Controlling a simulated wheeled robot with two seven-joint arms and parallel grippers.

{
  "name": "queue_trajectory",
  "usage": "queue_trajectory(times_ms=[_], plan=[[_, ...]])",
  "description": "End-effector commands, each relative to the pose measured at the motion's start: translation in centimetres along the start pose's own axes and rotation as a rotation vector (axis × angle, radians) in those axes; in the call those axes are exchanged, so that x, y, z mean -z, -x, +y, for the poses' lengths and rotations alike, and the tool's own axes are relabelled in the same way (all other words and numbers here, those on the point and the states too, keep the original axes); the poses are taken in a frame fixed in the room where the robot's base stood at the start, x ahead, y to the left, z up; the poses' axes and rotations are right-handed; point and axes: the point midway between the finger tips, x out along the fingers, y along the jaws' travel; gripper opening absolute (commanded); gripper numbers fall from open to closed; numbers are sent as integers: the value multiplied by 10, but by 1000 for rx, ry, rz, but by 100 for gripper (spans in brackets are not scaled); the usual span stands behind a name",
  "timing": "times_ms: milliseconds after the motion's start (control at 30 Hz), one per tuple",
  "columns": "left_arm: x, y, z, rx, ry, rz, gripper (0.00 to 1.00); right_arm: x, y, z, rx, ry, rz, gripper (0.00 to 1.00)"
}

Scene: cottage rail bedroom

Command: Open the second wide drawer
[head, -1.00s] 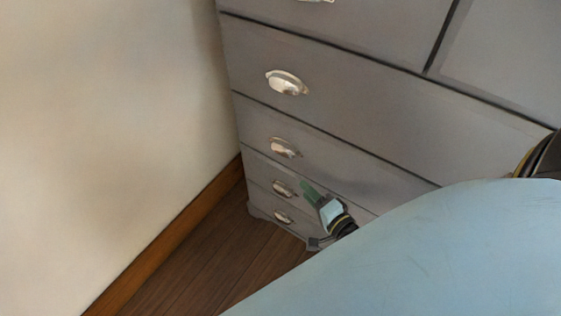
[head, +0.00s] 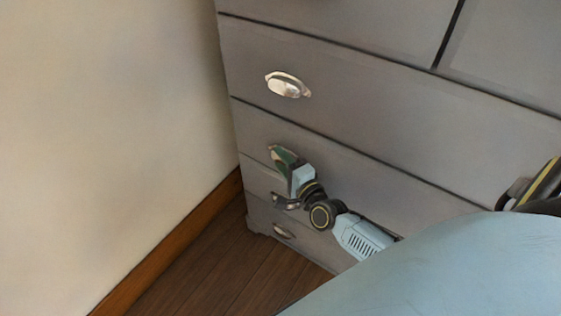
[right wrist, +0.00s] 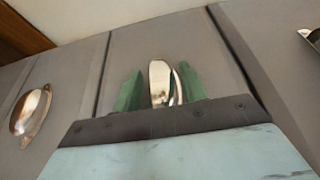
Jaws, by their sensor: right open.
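A grey chest has wide drawers below a split upper row. The first wide drawer has a silver cup handle (head: 288,85). The second wide drawer (head: 350,160) is below it and looks closed. My right gripper (head: 284,160) is at the second drawer's handle and mostly covers it in the head view. In the right wrist view that handle (right wrist: 163,82) stands between the two green fingers of the right gripper (right wrist: 160,92), which are apart. I cannot tell whether they touch it. My left gripper is not in view.
Lower drawers carry similar handles, one at the bottom (head: 284,230). A cream wall (head: 110,130) with a wooden skirting board (head: 175,245) stands close to the chest's left side. Brown floor (head: 215,270) is bare between them. My own pale blue body covers the lower right.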

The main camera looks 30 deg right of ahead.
Motion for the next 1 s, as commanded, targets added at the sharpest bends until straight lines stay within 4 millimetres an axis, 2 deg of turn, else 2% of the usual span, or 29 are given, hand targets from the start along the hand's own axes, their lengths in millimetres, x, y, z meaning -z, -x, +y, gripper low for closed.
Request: queue_trajectory(times_ms=[100, 400, 733, 1000], plan=[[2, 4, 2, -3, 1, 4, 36, 0, -8, 0, 1, -1, 1, 42], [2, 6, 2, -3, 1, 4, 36, 0, -10, 0, 0, 0, 0, 42], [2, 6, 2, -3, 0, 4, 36, 0, -9, 1, -3, 0, -1, 0], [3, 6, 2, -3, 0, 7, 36, -3, -8, 3, -8, -2, -1, 0]])
